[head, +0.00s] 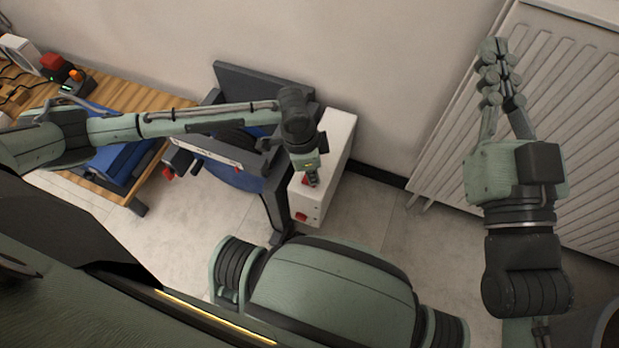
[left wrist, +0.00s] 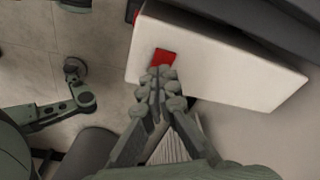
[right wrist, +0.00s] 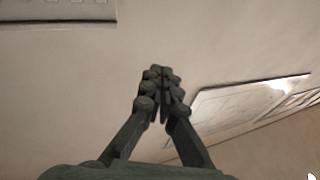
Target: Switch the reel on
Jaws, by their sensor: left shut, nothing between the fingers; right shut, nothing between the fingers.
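The reel is a dark frame (head: 262,82) with blue material, standing beside a white box (head: 338,140). A red switch (left wrist: 164,57) sits on the face of the white box (left wrist: 220,62) in the left wrist view. My left gripper (head: 312,182) is shut and empty, pointing down over the box. In the left wrist view its fingertips (left wrist: 158,74) overlap the lower edge of the red switch; I cannot tell whether they touch it. A red spot (head: 301,216) shows on the box's front face. My right gripper (head: 494,50) is shut and empty, raised before the radiator.
A white ribbed radiator (head: 570,105) stands against the wall at the right. A wooden table (head: 105,190) with a blue item and small devices (head: 62,70) is at the left. Tiled floor (head: 385,225) is clear between box and radiator.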

